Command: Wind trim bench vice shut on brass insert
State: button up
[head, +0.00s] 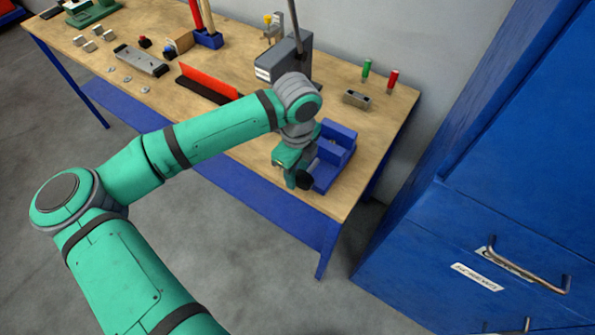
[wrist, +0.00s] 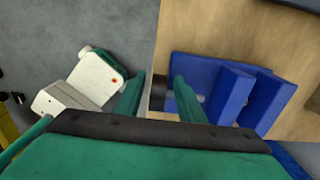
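The blue bench vice (head: 336,143) sits at the right front edge of the workbench. It also shows in the wrist view (wrist: 235,94), its jaws apart with a gap between them. Its black winding knob (head: 305,181) is at the front end, and in the wrist view the dark knob (wrist: 158,92) lies between my two fingers. My gripper (head: 291,170) is at the knob, its fingers apart on either side. It looks open, with a narrow space beside the left finger. I cannot make out a brass insert in the jaws; my gripper and wrist hide part of the vice.
The wooden workbench (head: 228,64) carries a grey metal block (head: 357,98), green and red handled tools, a tall grey machine (head: 290,62) and a red strip (head: 209,82). A blue cabinet (head: 520,150) stands close on the right. Grey floor lies in front of the bench.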

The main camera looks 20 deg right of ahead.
jog(key=shift+s, duration=0.1)
grip_shut()
jog(key=t, duration=0.1)
jog(key=t+y, duration=0.2)
jog(key=shift+s+d+r, duration=0.25)
jog(key=shift+s, duration=0.05)
jog(key=t+y, duration=0.1)
jog(key=t, duration=0.1)
jog(key=t+y, duration=0.1)
jog(key=shift+s+d+r+y, duration=0.1)
jog(key=shift+s+d+y, duration=0.15)
jog(key=shift+y, duration=0.05)
jog(key=t+y, duration=0.2)
jog(key=shift+s+d+r+t, duration=0.1)
jog(key=shift+s+d+t, duration=0.1)
jog(key=shift+t, duration=0.1)
jog(key=shift+t+y, duration=0.4)
jog(key=shift+t, duration=0.3)
jog(key=shift+s, duration=0.1)
